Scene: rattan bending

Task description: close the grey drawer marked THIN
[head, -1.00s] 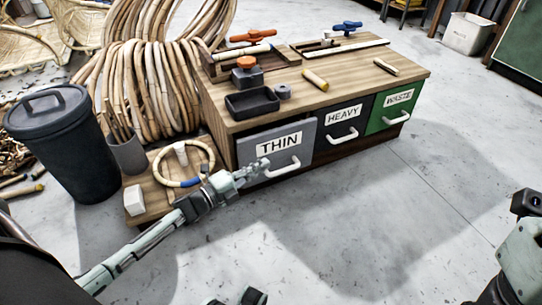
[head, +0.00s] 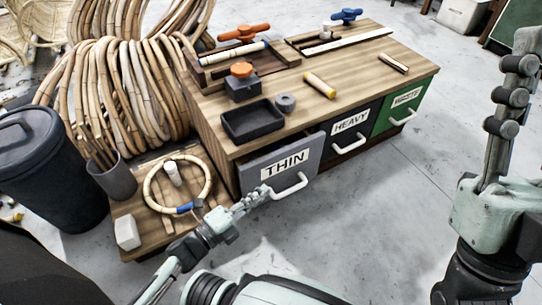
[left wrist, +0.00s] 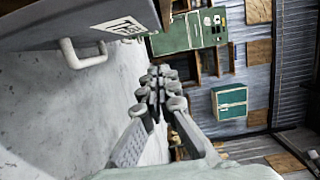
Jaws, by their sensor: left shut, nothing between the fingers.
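The grey drawer marked THIN (head: 300,180) has a white bar handle (head: 289,187). Its front stands out a little from the bench, with a dark gap under the bench top. In the left wrist view its face (left wrist: 70,22) and handle (left wrist: 84,52) are at the upper left. My left gripper (head: 262,190) is shut and empty, just left of the handle in the head view. Whether it touches the drawer front is unclear. In the left wrist view the fingers (left wrist: 158,78) are together, apart from the handle. My right gripper (head: 518,65) is raised at the right edge, seen side-on.
The HEAVY drawer (head: 352,127) and green WASTE drawer (head: 402,104) sit flush to the right. A low wooden board (head: 140,215) with a rattan ring (head: 148,190) lies left. A dark bin (head: 45,165) stands beyond it.

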